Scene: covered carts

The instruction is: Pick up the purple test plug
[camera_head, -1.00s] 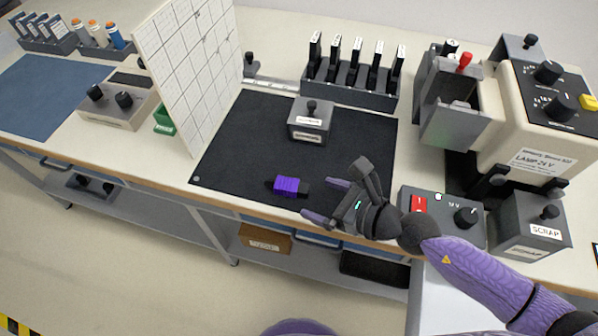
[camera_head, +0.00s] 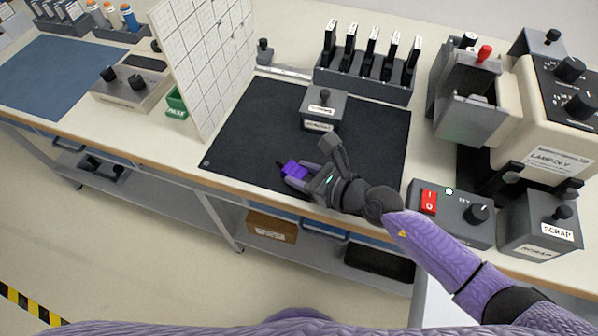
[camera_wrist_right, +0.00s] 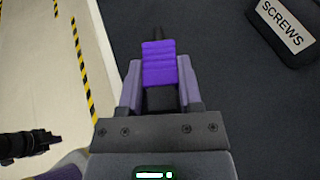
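The purple test plug (camera_head: 294,169) has a ribbed purple body and black ends. It is at the front of the black mat (camera_head: 240,135), and also shows in the right wrist view (camera_wrist_right: 159,64). My right gripper (camera_head: 298,174) has its two fingers along both sides of the plug, close against it with no clear gap in the right wrist view (camera_wrist_right: 160,82). The far black tip sticks out beyond the fingers. I cannot see any lift off the mat. My left gripper is not in view.
A grey screws box (camera_head: 323,108) stands on the mat behind the plug. A white gridded panel (camera_head: 205,65) rises at left. A grey switch box (camera_head: 452,212) and scrap box (camera_head: 540,225) stand right. A rack of black-handled items (camera_head: 365,80) is behind.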

